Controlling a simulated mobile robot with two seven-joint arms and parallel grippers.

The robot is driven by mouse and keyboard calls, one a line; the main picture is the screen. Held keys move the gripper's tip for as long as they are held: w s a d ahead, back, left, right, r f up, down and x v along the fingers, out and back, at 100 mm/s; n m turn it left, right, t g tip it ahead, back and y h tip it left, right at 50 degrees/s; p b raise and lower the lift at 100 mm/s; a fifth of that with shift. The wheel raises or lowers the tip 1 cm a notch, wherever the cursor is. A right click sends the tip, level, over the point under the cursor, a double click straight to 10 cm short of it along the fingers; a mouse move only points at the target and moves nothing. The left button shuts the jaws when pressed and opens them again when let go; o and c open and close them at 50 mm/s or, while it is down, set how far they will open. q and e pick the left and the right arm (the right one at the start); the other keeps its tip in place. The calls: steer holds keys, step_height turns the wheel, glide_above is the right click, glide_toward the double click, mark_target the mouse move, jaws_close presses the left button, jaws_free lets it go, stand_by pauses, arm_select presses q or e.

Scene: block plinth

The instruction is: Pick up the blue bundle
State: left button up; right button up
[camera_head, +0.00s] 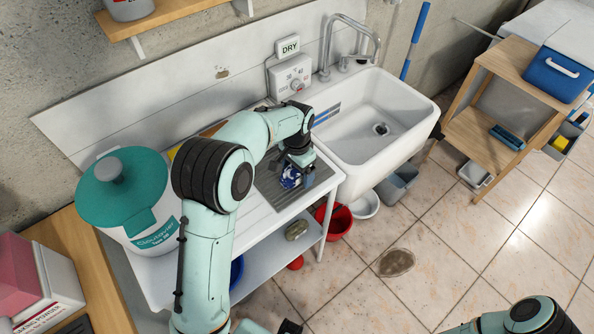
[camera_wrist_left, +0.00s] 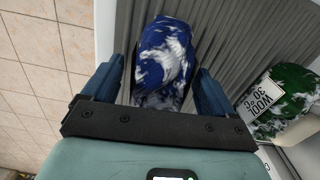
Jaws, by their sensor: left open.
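The blue bundle, mottled blue and white, lies on the grey ribbed drainboard left of the sink. It shows in the head view (camera_head: 290,178) and in the wrist view (camera_wrist_left: 163,52). My left gripper (camera_head: 298,170) is directly at it, pointing down. In the wrist view the two blue fingers of my left gripper (camera_wrist_left: 160,78) are apart, one on each side of the bundle, with narrow gaps visible. Part of the bundle is hidden by the gripper in the head view. My right arm shows only in part at the bottom edge, and its jaws are not clear.
A green and white bundle (camera_wrist_left: 283,92) with a wool tag lies right of the blue one in the wrist view. The white sink (camera_head: 375,120) is right of the drainboard (camera_head: 272,192). A teal-lidded tub (camera_head: 155,225) stands left. A red bucket (camera_head: 338,222) is below.

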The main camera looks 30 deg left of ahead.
arm_select(q)
steer(key=c, duration=1.3)
steer(key=shift+r, duration=0.1)
